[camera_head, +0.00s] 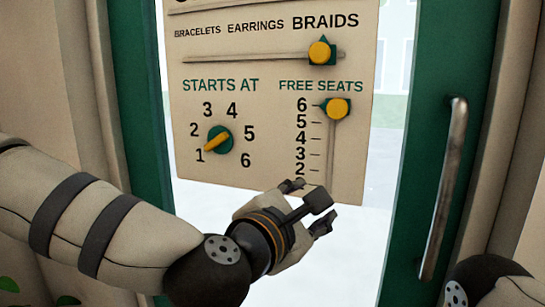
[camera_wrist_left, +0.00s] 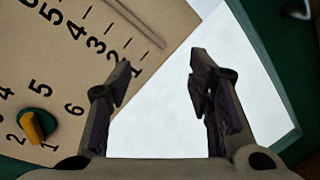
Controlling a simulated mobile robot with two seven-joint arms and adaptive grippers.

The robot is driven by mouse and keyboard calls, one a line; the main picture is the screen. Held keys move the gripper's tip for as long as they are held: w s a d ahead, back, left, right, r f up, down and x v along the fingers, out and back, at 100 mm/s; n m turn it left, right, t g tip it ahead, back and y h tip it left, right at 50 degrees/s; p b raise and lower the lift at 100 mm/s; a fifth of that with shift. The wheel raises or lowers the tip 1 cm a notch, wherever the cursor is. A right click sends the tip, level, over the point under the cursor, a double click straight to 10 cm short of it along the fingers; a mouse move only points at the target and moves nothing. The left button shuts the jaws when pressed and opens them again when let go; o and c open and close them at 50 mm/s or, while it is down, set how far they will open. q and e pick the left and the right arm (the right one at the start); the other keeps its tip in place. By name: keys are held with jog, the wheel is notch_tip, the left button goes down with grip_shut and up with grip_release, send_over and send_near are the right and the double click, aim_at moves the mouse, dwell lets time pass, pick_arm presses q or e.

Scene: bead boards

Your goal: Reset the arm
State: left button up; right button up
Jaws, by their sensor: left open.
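My left gripper (camera_head: 312,205) is open and empty, just below the lower edge of the beige board (camera_head: 190,125). It also shows in the left wrist view (camera_wrist_left: 158,75), its two fingers apart with pale background between them. My left arm (camera_head: 95,230) comes in from the left, in front of the doorway. Part of my right arm (camera_head: 485,280) shows at the lower right; its gripper is out of view.
The board carries a round knob (camera_head: 218,140) pointing near 1, a vertical slider with a yellow bead (camera_head: 337,108) at 6, and a horizontal slider with a yellow bead (camera_head: 320,52) under BRAIDS. A metal door handle (camera_head: 443,190) stands on the green frame (camera_head: 428,130) at right.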

pick_arm(q)
jog(key=s+a+f+m+g+y, duration=0.1)
jog(key=s+a+f+m+g, duration=0.2)
jog(key=f, duration=0.7)
jog(key=s+a+f+m+g+y, duration=0.15)
jog(key=s+f+m, duration=0.35)
jog(key=f, duration=0.6)
jog(key=s+a+f+m+g, duration=0.25)
jog(key=s+f, duration=0.25)
jog(key=f, duration=0.5)
jog(key=s+a+f+m+g+y, duration=0.2)
jog(key=s+a+f+m+g, duration=0.2)
jog(key=s+a, duration=0.6)
jog(key=s+a+f+m+g+y, duration=0.3)
jog(key=s+a+f+m+g, duration=0.2)
jog(key=s, duration=1.2)
jog(key=a+f+m, duration=0.1)
jog(key=a+f, duration=0.2)
jog(key=a, duration=0.2)
jog(key=shift+a+f, duration=0.2)
jog(key=shift+a, duration=0.15)
